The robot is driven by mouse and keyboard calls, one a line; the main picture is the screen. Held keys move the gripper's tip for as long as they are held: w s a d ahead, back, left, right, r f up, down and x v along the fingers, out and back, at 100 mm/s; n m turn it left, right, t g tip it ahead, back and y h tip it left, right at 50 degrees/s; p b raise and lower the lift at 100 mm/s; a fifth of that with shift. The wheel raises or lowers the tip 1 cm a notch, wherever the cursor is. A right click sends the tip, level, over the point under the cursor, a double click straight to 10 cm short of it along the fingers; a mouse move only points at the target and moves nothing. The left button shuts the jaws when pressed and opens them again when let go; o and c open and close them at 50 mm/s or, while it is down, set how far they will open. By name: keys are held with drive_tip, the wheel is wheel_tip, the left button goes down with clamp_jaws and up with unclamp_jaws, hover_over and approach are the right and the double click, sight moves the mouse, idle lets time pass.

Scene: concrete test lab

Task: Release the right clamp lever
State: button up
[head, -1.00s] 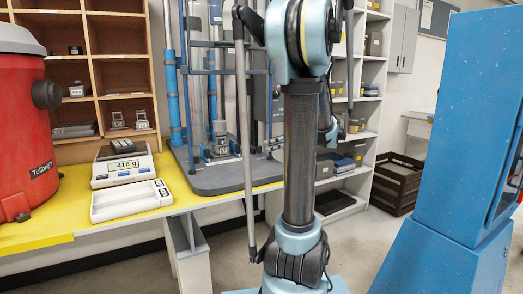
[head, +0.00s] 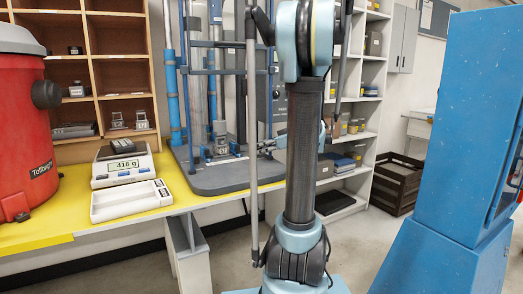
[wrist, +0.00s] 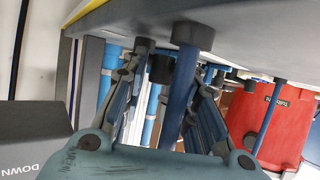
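A testing frame (head: 212,70) with blue posts and clear tubes stands on a grey base plate (head: 205,184). I cannot single out the right clamp lever for certain. My gripper (head: 263,147) is partly hidden behind my arm, at the frame's right side. In the wrist view, its two fingers (wrist: 172,62) are spread apart with nothing held between them. A blue post (wrist: 183,100) with a dark foot shows in the gap; touching cannot be judged. A short black cylindrical end (wrist: 161,69) also shows there; I cannot tell whether it belongs to the lever.
A scale (head: 123,164) and a white tray (head: 129,201) are on the yellow bench (head: 40,240). A red vacuum (head: 28,130) is at left, a blue cabinet (head: 450,150) at right. A dark box marked DOWN (wrist: 30,140) is beside my gripper.

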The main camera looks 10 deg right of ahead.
clamp_jaws()
drive_tip(key=shift+a+h, duration=0.1)
drive_tip(key=shift+h, duration=0.2)
drive_tip(key=shift+s+a+m+t+h, duration=0.15)
drive_tip(key=shift+a+m+t+h, duration=0.2)
drive_tip(key=shift+m+t, duration=0.35)
drive_tip(key=o, duration=0.6)
unclamp_jaws()
drive_tip(key=shift+d, duration=0.1)
drive_tip(key=shift+v, duration=5.9)
